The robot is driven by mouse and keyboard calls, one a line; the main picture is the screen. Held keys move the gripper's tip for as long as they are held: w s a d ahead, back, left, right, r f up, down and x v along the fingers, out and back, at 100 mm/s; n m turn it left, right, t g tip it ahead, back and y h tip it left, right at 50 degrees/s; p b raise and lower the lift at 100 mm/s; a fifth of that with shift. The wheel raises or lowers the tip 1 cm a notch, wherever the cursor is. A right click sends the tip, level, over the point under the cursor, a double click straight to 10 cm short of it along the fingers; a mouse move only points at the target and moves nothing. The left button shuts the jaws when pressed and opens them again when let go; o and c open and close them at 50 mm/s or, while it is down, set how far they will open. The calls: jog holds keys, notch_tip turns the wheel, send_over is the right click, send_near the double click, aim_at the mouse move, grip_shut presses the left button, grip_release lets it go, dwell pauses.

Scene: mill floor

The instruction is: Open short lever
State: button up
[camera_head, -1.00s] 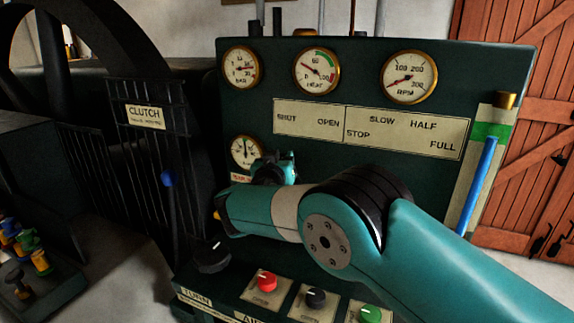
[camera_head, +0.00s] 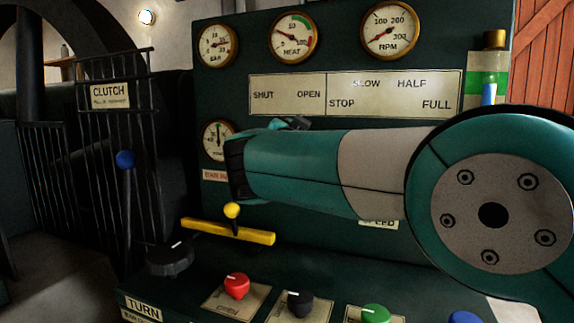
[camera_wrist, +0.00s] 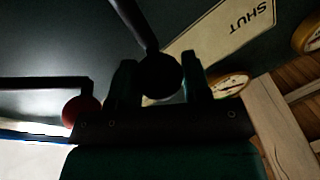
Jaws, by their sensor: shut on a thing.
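In the wrist view, my gripper (camera_wrist: 159,62) has its two fingers closed on either side of a dark round knob (camera_wrist: 161,78). A dark lever rod (camera_wrist: 134,24) runs from this knob toward the panel. The SHUT end of a cream label plate (camera_wrist: 222,38) shows behind it. In the head view the SHUT / OPEN plate (camera_head: 287,80) is above my arm. Only a small teal part of the gripper end shows there, and the arm hides the held knob and its rod.
A red ball (camera_wrist: 82,112) is left of the gripper in the wrist view. In the head view, a yellow knob (camera_head: 232,210) stands at a yellow bar (camera_head: 245,232) below my arm. A blue-knobbed CLUTCH lever (camera_head: 126,160) is left. Red (camera_head: 236,285) and green (camera_head: 375,315) knobs line the console.

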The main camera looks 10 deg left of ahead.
jog(key=shift+s+d+f+m+b, duration=0.1)
jog(key=shift+d+f+m+b, duration=0.3)
jog(key=shift+b, duration=0.75)
jog(key=shift+s+d+f+m+b, duration=0.15)
jog(key=shift+d+m+b, duration=0.45)
jog(key=shift+b, duration=0.5)
jog(key=shift+d+h, duration=0.1)
jog(key=shift+h, duration=0.3)
jog(key=o, duration=1.3)
jog(key=shift+r, duration=0.1)
